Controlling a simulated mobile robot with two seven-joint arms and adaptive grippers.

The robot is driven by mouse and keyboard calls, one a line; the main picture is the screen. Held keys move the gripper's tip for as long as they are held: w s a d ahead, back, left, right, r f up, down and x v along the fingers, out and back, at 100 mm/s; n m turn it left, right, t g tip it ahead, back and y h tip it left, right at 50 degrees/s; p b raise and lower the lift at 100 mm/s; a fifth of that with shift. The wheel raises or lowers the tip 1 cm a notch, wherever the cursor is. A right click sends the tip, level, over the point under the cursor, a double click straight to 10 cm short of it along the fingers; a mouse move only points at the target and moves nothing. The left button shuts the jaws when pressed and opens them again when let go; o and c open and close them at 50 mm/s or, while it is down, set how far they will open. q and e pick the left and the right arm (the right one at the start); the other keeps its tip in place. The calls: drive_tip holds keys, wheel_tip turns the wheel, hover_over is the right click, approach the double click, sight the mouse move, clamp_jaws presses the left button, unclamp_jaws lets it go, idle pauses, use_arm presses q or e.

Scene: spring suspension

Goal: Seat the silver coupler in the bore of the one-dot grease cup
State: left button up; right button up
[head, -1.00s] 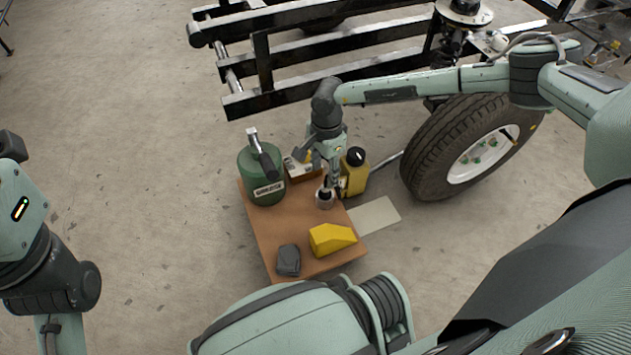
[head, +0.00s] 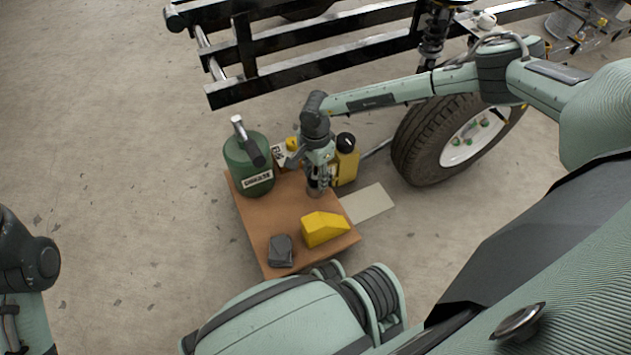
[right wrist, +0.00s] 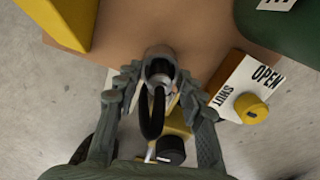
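A grey round cup (right wrist: 160,54) stands on the brown board, between and just beyond my right gripper's fingertips (right wrist: 160,82) in the right wrist view. Its rim surrounds a lighter metallic piece; whether this is the silver coupler seated in the bore, I cannot tell. A black loop (right wrist: 151,118) hangs between the fingers, with gaps at its sides. The fingers look apart. In the head view, my right gripper (head: 315,184) points down over the cup (head: 315,192) and hides most of it. No dot marking is readable. My left gripper is out of view.
The brown board (head: 262,222) also bears a green canister (head: 247,165), a yellow wedge (head: 324,229) and a dark grey block (head: 281,251). A tyre (head: 425,145) is to the right.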

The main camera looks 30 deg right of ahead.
clamp_jaws()
drive_tip(key=shift+r, duration=0.1)
